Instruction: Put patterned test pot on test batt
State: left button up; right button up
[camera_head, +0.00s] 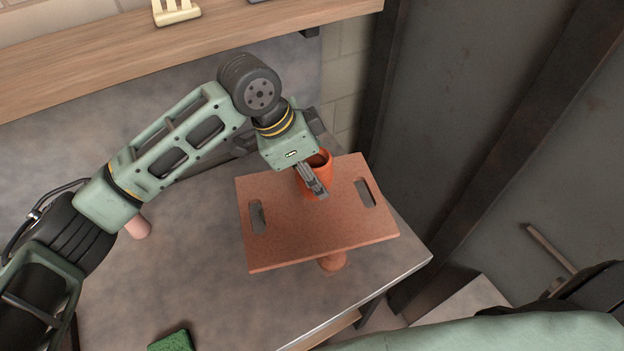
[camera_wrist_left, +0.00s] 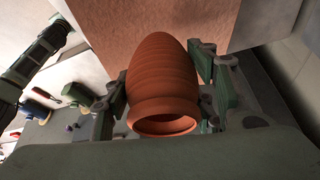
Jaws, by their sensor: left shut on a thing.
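The patterned test pot (camera_head: 326,164) is orange-red terracotta; the left wrist view shows its ribbed body and open rim (camera_wrist_left: 167,85). My left gripper (camera_head: 312,181) is shut on the pot, with one finger on each side in the left wrist view (camera_wrist_left: 162,95). The test batt (camera_head: 290,232) is a flat reddish board with two slots, and it also shows behind the pot in the left wrist view (camera_wrist_left: 135,32). The pot is over the back middle of the batt; I cannot tell whether they touch. My right gripper is not in view.
The batt sits above a grey table (camera_head: 210,250), with a terracotta piece (camera_head: 333,262) below its front edge. A pink cylinder (camera_head: 138,227) and a green sponge-like block (camera_head: 173,341) are on the table. A wooden shelf (camera_head: 200,45) runs behind.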

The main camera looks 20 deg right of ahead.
pick_arm(q)
notch_tip(320, 180, down, 4)
jog(key=shift+w+a+r+p, duration=0.1)
jog(key=shift+r+p, duration=0.1)
jog(key=shift+p, duration=0.6)
jog(key=shift+f, duration=0.35)
jog(key=shift+f, duration=0.15)
jog(key=o, duration=1.4)
jog(key=shift+c, duration=0.2)
jog(key=b+v, duration=0.2)
jog(key=v, duration=1)
jog(key=shift+r+b, duration=0.25)
jog(key=shift+b, duration=0.1)
